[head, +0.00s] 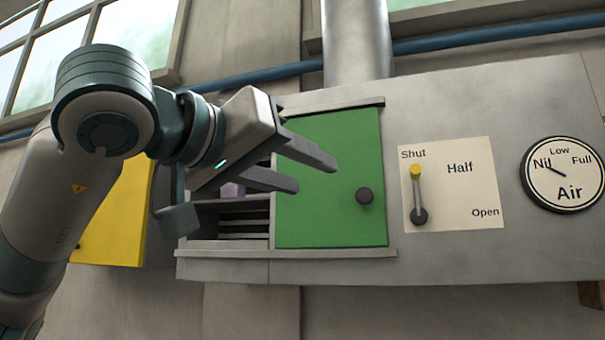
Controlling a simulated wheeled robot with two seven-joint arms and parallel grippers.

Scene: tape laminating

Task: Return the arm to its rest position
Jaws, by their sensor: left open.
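My left arm (110,115) comes in from the left and bends at a joint high in the head view. My left gripper (315,175) is open, with two grey fingers pointing right and nothing between them. In the picture it overlaps the left part of a green door (335,205) with a dark round knob. I cannot tell how far the fingertips are from the door. My right gripper is not in view.
A grey machine holds the green door, dark shelf slots (245,222), a lever (417,192) with its yellow end at "Shut", and an "Air" gauge (563,174) with its needle near "Nil". A yellow panel (120,220) is partly behind my arm. A blue pipe (455,42) runs above.

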